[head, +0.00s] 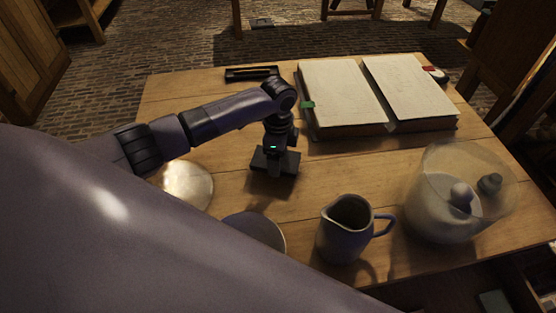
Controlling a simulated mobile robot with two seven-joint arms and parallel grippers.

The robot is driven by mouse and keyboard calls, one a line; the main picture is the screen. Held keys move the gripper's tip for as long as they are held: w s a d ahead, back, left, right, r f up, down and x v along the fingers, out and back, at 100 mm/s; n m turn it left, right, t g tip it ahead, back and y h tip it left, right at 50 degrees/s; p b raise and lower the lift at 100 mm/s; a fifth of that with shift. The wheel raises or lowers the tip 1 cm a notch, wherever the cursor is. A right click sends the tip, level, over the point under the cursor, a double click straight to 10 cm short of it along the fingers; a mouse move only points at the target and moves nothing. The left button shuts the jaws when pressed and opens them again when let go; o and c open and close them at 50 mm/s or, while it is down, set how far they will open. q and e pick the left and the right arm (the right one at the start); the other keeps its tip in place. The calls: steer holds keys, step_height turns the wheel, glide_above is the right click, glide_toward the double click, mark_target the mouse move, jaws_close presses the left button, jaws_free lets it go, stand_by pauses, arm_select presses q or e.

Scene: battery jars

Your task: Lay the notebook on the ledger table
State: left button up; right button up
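A wooden table (222,125) fills the middle of the head view, with a large open book (335,90) with pale blank pages at its back right. A green tab shows on the book's left edge. I cannot identify a separate notebook for certain. My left gripper (274,172) points down over the table, in front of and left of the open book, apart from it. Its dark body hides the fingertips' gap, so I cannot tell whether it is open or holds anything. My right gripper is not in view.
A dark narrow tray (251,73) lies at the back edge. In front are a pale round dish (188,184), a bluish bowl (255,228) partly hidden by my arm, a jug (345,240) and a glass jar (430,205). Bare wood lies between the gripper and the jar.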

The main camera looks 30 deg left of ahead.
arm_select(q)
steer(key=shift+f, duration=1)
steer(key=shift+f, duration=0.1)
steer(key=o, duration=1.1)
step_height(320, 180, up, 12)
steer(key=shift+r, duration=0.15)
